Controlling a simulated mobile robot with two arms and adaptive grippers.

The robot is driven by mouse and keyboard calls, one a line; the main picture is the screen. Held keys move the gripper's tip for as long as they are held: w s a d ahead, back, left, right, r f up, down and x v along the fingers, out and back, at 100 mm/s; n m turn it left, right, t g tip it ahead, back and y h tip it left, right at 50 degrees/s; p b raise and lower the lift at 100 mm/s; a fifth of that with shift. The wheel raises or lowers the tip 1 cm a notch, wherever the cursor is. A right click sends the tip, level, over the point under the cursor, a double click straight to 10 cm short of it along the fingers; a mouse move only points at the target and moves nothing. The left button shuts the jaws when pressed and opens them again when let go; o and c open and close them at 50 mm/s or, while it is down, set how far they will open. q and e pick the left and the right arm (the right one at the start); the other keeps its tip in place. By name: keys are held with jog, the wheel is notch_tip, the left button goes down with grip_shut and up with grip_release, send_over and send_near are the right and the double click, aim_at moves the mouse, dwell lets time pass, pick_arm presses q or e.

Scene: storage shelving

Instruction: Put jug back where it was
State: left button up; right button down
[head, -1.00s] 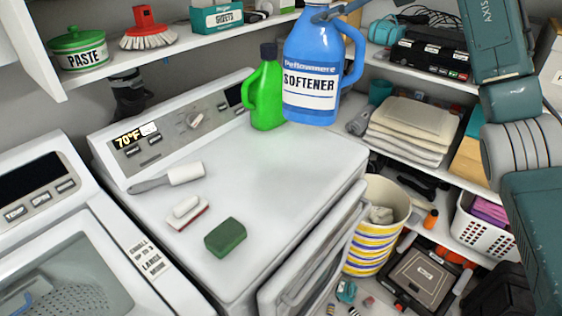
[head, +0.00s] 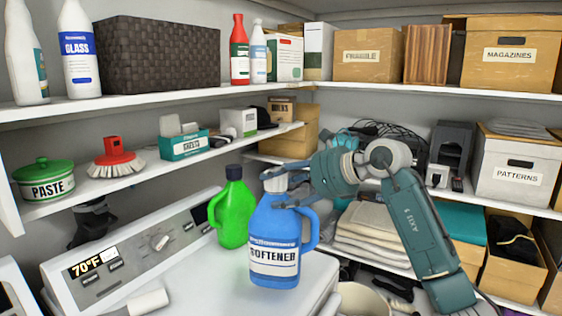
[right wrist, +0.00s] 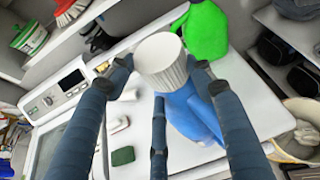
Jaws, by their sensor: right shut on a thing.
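The jug is a blue SOFTENER jug (head: 274,240) with a white cap (head: 275,182), upright over the white machine's top (head: 215,285). I cannot tell whether its base touches that top. My right gripper (head: 288,190) is shut on the jug near its cap. In the right wrist view its dark fingers surround the white cap (right wrist: 160,60), with the blue body (right wrist: 190,112) below. A green jug (head: 232,210) stands just left of and behind the blue one; it also shows in the right wrist view (right wrist: 205,30). My left gripper is not in view.
A low shelf holds a PASTE pot (head: 45,180), a red brush (head: 113,158) and boxes. Upper shelves hold bottles, a dark basket (head: 158,55) and cartons. Folded towels (head: 375,235) lie right of the jug. A green sponge (right wrist: 122,156) lies on the machine top.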

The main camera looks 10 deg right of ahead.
aim_at(282, 210)
jog(key=shift+w+f, duration=0.1)
jog(key=shift+f, duration=0.5)
notch_tip(282, 210, down, 4)
jog(key=shift+r+p, duration=0.1)
jog(key=shift+p, duration=0.5)
jog(key=c, duration=1.2)
grip_release()
jog(key=shift+f, duration=0.55)
jog(key=o, duration=0.5)
jog(key=shift+s, duration=0.2)
jog(key=shift+s+r, duration=0.1)
jog(key=shift+r, duration=0.05)
